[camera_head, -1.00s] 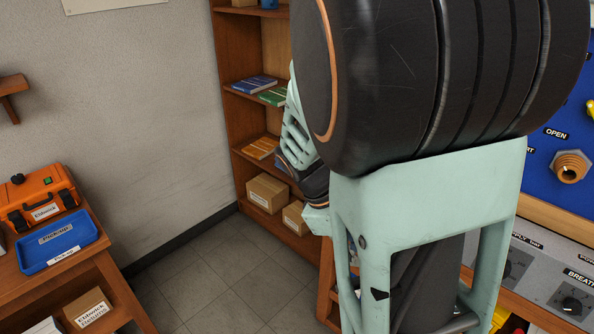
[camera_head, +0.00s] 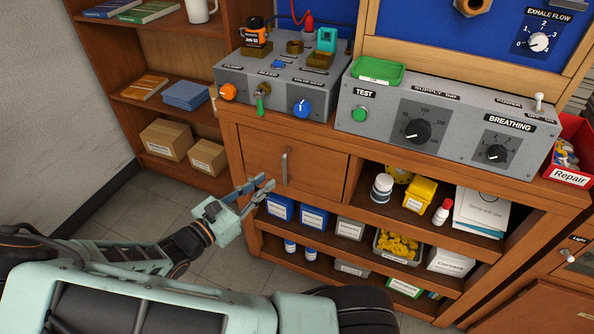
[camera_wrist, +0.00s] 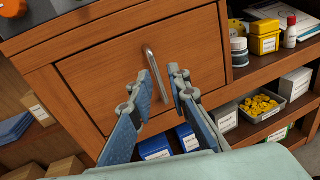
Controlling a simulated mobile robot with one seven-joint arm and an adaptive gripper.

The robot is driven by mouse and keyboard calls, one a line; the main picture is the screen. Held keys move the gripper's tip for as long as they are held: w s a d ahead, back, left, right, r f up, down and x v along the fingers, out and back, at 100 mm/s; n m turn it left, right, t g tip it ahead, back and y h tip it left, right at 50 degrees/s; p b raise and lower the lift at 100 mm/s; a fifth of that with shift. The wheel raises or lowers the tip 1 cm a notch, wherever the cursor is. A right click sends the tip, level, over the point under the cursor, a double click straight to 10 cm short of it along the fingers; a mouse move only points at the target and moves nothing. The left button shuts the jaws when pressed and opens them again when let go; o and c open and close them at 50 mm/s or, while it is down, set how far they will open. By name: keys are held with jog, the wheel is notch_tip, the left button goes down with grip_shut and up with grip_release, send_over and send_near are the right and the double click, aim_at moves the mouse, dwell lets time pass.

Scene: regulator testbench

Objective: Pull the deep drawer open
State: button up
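The deep drawer (camera_head: 318,174) is a brown wooden front at the left of the workbench, under the grey control box. It looks shut, flush with the bench frame. Its upright metal handle (camera_head: 285,167) is on the middle of the front. In the wrist view the drawer front (camera_wrist: 100,84) fills the upper middle, with the handle (camera_wrist: 157,72) ahead of the fingers. My gripper (camera_head: 268,185) is open and empty, close in front of the drawer and a little below the handle. In the wrist view my gripper (camera_wrist: 163,82) has its fingertips apart near the handle. Whether they touch it is unclear.
Right of the drawer, open shelves hold a yellow container (camera_head: 419,194), a white jar (camera_head: 382,188) and several boxes. A grey control box (camera_head: 287,92) stands above. A bookshelf with cardboard boxes (camera_head: 166,140) is at left. Grey floor (camera_head: 160,193) lies clear before it.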

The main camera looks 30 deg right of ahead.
jog(key=f+n+t, duration=0.1)
jog(key=f, duration=0.1)
jog(key=b, duration=0.2)
send_over(285, 181)
jog(key=shift+w+d+r, duration=0.15)
jog(key=shift+w+d, duration=0.05)
jog(key=shift+w, duration=0.15)
grip_shut()
